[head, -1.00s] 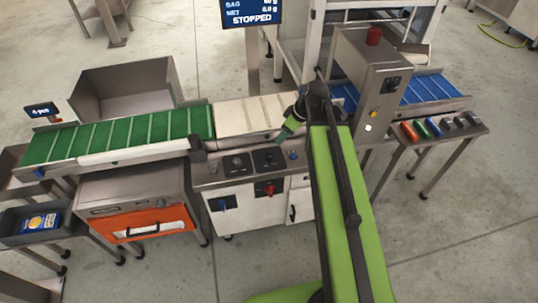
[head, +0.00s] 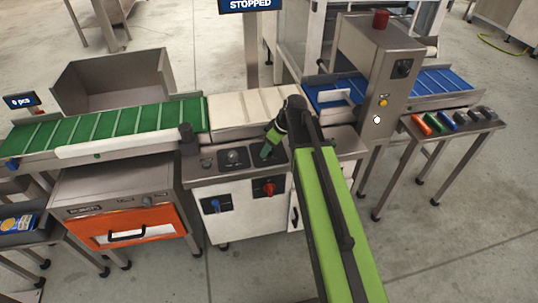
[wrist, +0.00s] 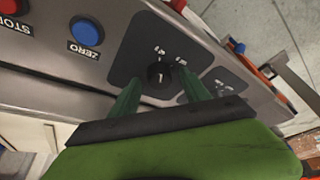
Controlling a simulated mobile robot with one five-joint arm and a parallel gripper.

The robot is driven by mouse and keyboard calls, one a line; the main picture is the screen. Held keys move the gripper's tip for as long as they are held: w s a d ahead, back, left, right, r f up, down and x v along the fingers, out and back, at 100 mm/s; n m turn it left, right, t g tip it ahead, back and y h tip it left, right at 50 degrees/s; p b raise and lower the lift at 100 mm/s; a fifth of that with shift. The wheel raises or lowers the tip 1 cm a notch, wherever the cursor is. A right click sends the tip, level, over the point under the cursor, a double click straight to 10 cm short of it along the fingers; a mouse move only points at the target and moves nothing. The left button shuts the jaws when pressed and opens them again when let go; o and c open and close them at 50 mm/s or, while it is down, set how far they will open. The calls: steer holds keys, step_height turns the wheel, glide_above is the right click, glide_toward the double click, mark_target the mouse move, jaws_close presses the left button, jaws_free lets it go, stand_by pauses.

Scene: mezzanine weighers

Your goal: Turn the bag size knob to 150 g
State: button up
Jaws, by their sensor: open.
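A small black knob (wrist: 158,75) with a white pointer mark sits on a dark dial plate (wrist: 135,60) in the wrist view. Small white labels stand beside the knob, too small to read. My gripper (wrist: 160,90) is open, with one green finger on each side of the knob; I cannot tell whether they touch it. In the head view my gripper (head: 266,152) is low over the right-hand dial plate and hides its knob. A second dial (head: 233,156) is left of it and partly shows in the wrist view (wrist: 222,90). Which dial is marked bag size is not legible.
A blue ZERO button (wrist: 87,30) and a red STOP button (wrist: 12,6) are beside the dial. Below, the cabinet front has a blue switch (head: 215,205) and a red switch (head: 268,189). The pale belt (head: 235,110) runs just behind. The display (head: 249,4) reads STOPPED.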

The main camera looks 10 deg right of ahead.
jaws_close()
stand_by(0.4)
steer(key=shift+m, duration=0.3)
steer(key=m+h, duration=0.1)
steer(key=m, duration=0.1)
steer(key=m+t+h, duration=0.1)
steer(key=m, duration=0.2)
steer(key=shift+s+a, duration=0.1)
steer(key=shift+a, duration=0.1)
steer(key=m+h, duration=0.2)
steer(key=m, duration=0.4)
steer(key=shift+a, duration=0.1)
steer(key=shift+m, duration=0.3)
